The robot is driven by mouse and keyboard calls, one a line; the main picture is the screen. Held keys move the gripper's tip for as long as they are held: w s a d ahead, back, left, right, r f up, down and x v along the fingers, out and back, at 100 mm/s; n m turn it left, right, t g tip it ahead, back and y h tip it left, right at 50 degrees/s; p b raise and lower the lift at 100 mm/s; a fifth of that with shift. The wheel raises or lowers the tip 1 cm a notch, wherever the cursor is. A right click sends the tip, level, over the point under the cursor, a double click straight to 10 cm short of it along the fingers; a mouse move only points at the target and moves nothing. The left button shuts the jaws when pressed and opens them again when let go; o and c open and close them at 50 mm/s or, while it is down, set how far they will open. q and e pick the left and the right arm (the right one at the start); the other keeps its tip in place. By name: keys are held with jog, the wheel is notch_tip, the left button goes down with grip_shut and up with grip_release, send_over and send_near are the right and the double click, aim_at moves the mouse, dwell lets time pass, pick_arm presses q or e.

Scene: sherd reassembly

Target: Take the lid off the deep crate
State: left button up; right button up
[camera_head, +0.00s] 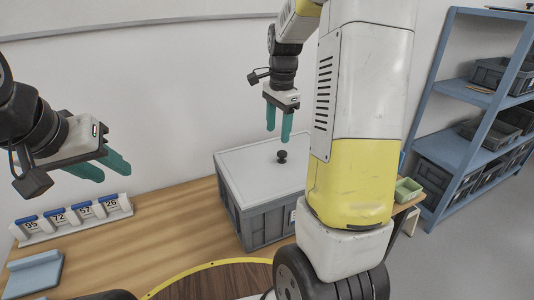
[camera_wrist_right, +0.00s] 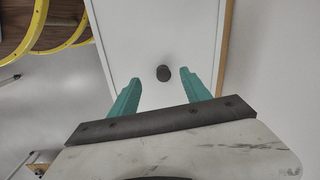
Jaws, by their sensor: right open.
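The deep crate (camera_head: 262,226) is grey and stands on the wooden table. Its flat white lid (camera_head: 250,172) lies on top, with a round black knob (camera_head: 282,156) in the middle. The lid (camera_wrist_right: 130,45) and knob (camera_wrist_right: 163,73) also show in the right wrist view. My right gripper (camera_head: 279,136) is open and empty, pointing down above the lid. In the wrist view its teal fingers stand apart on either side of the knob's line, with the knob just beyond the tips. My left gripper (camera_head: 118,168) is at the left above the table, its two teal fingers apart and empty.
A rack of number cards (camera_head: 72,215) and a blue-grey tray (camera_head: 34,274) are on the table at the left. A yellow-rimmed round board (camera_head: 215,280) is in front. A green box (camera_head: 407,189) is right of the crate. Blue shelves (camera_head: 459,140) stand at the right.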

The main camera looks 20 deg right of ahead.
aim_at(282, 152)
jog(key=f, duration=0.1)
jog(key=w+d+f+m, duration=0.1)
jog(key=f, duration=0.1)
jog(key=shift+w+d+m+g, duration=0.2)
jog(key=shift+w+m+g, duration=0.1)
jog(key=shift+g, duration=0.1)
jog(key=f, duration=0.7)
jog(key=shift+d, duration=0.4)
jog(key=shift+c, duration=0.3)
grip_shut()
